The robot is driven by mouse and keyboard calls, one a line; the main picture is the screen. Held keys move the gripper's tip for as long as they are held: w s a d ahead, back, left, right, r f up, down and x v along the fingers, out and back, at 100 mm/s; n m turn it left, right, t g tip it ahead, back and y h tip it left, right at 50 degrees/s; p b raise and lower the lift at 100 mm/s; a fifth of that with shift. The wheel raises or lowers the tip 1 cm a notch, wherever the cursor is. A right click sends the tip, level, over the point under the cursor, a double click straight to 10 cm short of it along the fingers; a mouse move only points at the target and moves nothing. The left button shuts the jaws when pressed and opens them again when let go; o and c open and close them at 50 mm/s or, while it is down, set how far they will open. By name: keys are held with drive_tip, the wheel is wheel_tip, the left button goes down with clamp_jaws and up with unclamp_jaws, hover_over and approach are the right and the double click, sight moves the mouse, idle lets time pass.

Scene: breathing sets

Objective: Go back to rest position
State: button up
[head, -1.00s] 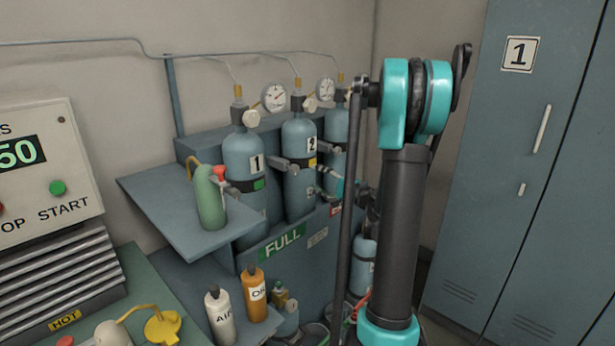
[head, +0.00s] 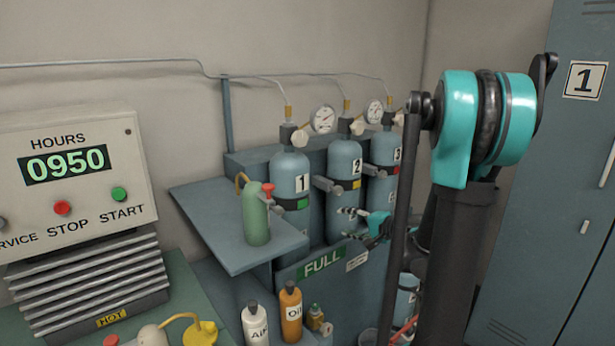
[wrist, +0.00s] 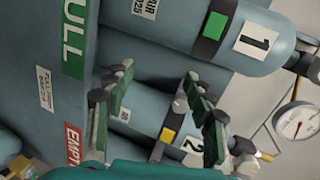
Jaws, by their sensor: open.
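My gripper (head: 352,224) is open and empty, with its fingers pointing left in front of cylinder 2 (head: 343,205) in the head view. In the wrist view my gripper (wrist: 158,80) shows two spread dark green fingers with cylinder 2 (wrist: 140,118) seen between and behind them. I cannot tell how large the gap to the cylinder is. Cylinder 1 (head: 291,203) stands at the left of the rack and also shows across the top of the wrist view (wrist: 170,25). Cylinder 3 (head: 381,178) is partly hidden behind my arm.
A shelf (head: 216,240) holds a small green cylinder (head: 256,220). White (head: 255,328) and orange (head: 290,312) bottles stand below it. A control box (head: 78,180) reads 0950 at left. A grey locker (head: 575,170) stands at right. Pressure gauges (head: 323,119) hang above the rack.

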drive_tip(key=s+a+f+n+g+h, duration=0.1)
drive_tip(key=s+f+n+g+h, duration=0.3)
drive_tip(key=s, duration=0.6)
drive_tip(key=s+a+f+n+g+h, duration=0.1)
drive_tip(key=s+f+n+g+h, duration=0.15)
drive_tip(key=s+f, duration=0.55)
drive_tip(key=s+d+f+n+h, duration=0.1)
drive_tip(key=s+d+n+h, duration=0.1)
drive_tip(key=s+d, duration=0.3)
drive_tip(key=s+h, duration=0.1)
drive_tip(key=s, duration=0.2)
drive_tip(key=shift+f+n, duration=0.15)
drive_tip(key=shift+n, duration=0.2)
